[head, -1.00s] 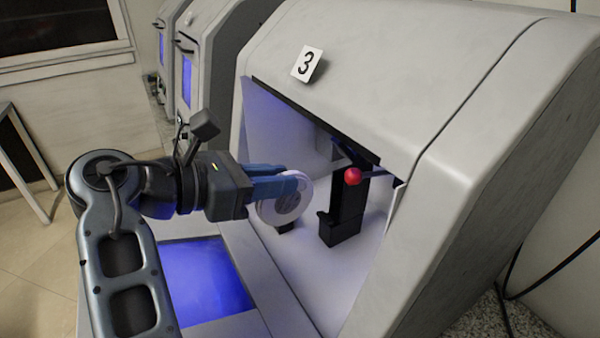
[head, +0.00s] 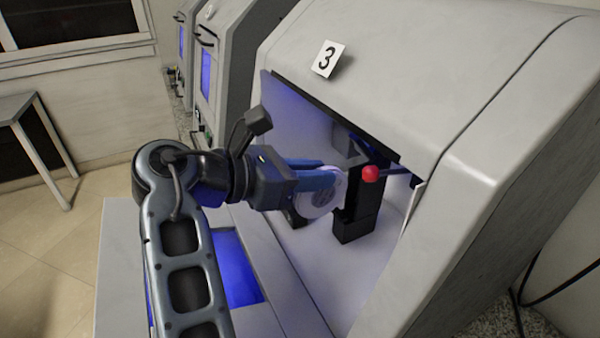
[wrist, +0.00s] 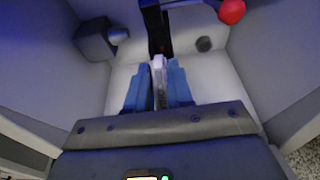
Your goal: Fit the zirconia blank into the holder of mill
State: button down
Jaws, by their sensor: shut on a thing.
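My gripper (head: 335,178) has blue fingers and is shut on the zirconia blank (head: 316,202), a white disc held upright on edge. In the wrist view the blank (wrist: 159,80) shows edge-on between the two fingers. The gripper is inside the open chamber of the mill (head: 440,90) marked 3. The black holder (head: 357,222) stands just right of the blank in the head view; in the wrist view the black holder (wrist: 155,30) lies straight ahead of the blank's far edge. I cannot tell whether blank and holder touch. A red ball knob (head: 370,174) sits beside the holder.
The chamber's side walls are close. More mills (head: 215,75) stand behind at left.

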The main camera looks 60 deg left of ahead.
aim_at(341, 174)
jog(key=shift+x, duration=0.95)
jog(key=shift+x, duration=1.8)
dwell(1.1)
jog(key=c, duration=0.9)
grip_release()
jog(key=shift+w, duration=0.1)
jog(key=b+v, duration=0.1)
jog(key=v, duration=0.6)
jog(key=shift+s+r, duration=0.1)
jog(key=shift+s, duration=0.3)
